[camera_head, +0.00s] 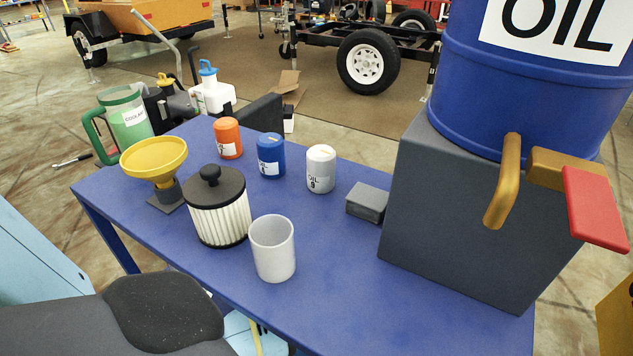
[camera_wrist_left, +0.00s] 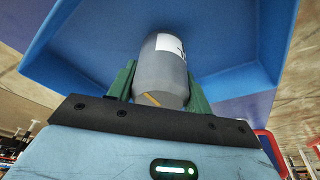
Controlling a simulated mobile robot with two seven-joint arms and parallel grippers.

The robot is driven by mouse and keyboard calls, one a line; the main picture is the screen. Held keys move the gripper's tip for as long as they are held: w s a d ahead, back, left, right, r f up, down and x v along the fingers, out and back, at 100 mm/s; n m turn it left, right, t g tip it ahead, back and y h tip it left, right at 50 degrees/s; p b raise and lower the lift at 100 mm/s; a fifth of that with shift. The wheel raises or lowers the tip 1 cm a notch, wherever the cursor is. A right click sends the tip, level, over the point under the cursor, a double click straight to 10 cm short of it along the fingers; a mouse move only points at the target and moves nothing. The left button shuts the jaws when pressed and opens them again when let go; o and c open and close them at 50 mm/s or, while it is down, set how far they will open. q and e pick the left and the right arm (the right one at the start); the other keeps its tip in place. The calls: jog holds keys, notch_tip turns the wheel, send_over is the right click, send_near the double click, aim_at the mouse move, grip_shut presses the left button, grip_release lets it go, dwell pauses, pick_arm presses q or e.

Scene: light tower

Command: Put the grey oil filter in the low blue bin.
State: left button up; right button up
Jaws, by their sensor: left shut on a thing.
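The grey oil filter (camera_wrist_left: 165,75), a cylinder with a white label, is between the green fingers of my left gripper (camera_wrist_left: 160,82) in the left wrist view. The gripper is shut on it. A blue bin (camera_wrist_left: 225,45) with sloping walls fills the view behind the filter. I cannot tell whether the filter is inside its rim or touching it. The head view shows neither the bin nor the held filter. My right gripper is in neither view.
The blue table (camera_head: 330,240) bears an orange canister (camera_head: 228,138), a blue canister (camera_head: 271,155), a white-and-grey canister (camera_head: 320,169), a pleated filter (camera_head: 220,216), a white cup (camera_head: 272,248), a yellow funnel (camera_head: 154,158) and a small grey box (camera_head: 367,203). A blue oil drum (camera_head: 530,85) stands on a dark block (camera_head: 455,215) at right.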

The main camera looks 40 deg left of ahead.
pick_arm(q)
jog(key=shift+f, duration=0.45)
jog(key=shift+f, duration=0.1)
jog(key=o, duration=1.3)
jog(key=shift+f, duration=0.1)
jog(key=p+v, duration=0.2)
jog(key=v, duration=0.4)
jog(key=shift+r+p, duration=0.3)
jog(key=shift+s+d+r, duration=0.1)
jog(key=shift+d+r, duration=0.1)
jog(key=shift+r, duration=0.4)
